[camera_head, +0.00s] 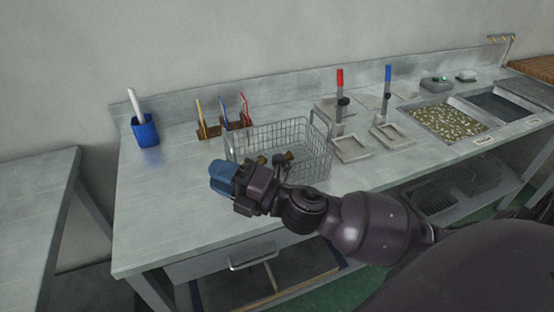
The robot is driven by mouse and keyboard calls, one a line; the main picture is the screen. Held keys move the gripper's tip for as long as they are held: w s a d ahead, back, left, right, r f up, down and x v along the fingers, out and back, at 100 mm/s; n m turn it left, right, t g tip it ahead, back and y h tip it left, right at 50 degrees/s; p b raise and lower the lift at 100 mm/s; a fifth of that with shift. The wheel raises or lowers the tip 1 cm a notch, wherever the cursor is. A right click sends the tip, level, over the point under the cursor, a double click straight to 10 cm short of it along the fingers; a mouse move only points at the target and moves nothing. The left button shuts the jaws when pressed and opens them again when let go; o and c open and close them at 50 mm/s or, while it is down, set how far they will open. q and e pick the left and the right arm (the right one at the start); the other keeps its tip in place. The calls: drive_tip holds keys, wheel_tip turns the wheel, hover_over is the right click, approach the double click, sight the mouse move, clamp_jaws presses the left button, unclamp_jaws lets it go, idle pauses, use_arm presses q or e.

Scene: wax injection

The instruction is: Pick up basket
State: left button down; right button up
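The grey wire basket (316,163) stands on the metal workbench, near the middle of the view. A few small brown and dark items (284,158) show in it. My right arm comes in from the lower right and passes in front of the basket, hiding part of its near side. My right gripper (222,178), with blue fingertips, is at the basket's near left corner. Whether it touches the basket cannot be told. The gap between its fingers is not clear, and nothing is seen held. My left gripper is not in view.
A blue cup (146,132) with a white stick stands at the left of the bench. Small holders with coloured tools (208,130) stand behind the basket. Red and blue handled presses (340,110) and trays (450,121) are to the right. The bench's front left is clear.

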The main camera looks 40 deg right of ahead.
drive_tip(key=a+n+g+y, duration=0.35)
drive_tip(key=n+g, duration=0.65)
drive_tip(key=n, duration=0.4)
drive_tip(key=n+g+h, duration=0.6)
drive_tip(key=n+h, duration=0.4)
drive_tip(key=h, duration=0.4)
approach(291, 171)
drive_tip(key=shift+w+a+f+b, duration=0.1)
drive_tip(key=shift+a+f, duration=0.1)
drive_tip(key=shift+f, duration=1.5)
drive_tip(key=shift+w+a+f+b, duration=0.1)
drive_tip(key=shift+a+f, duration=0.1)
drive_tip(key=shift+f, duration=1.55)
drive_tip(key=shift+w+a+f+b, duration=0.1)
drive_tip(key=shift+a+f, duration=0.05)
drive_tip(key=shift+f, duration=1.55)
drive_tip(key=shift+c, duration=0.5)
clamp_jaws()
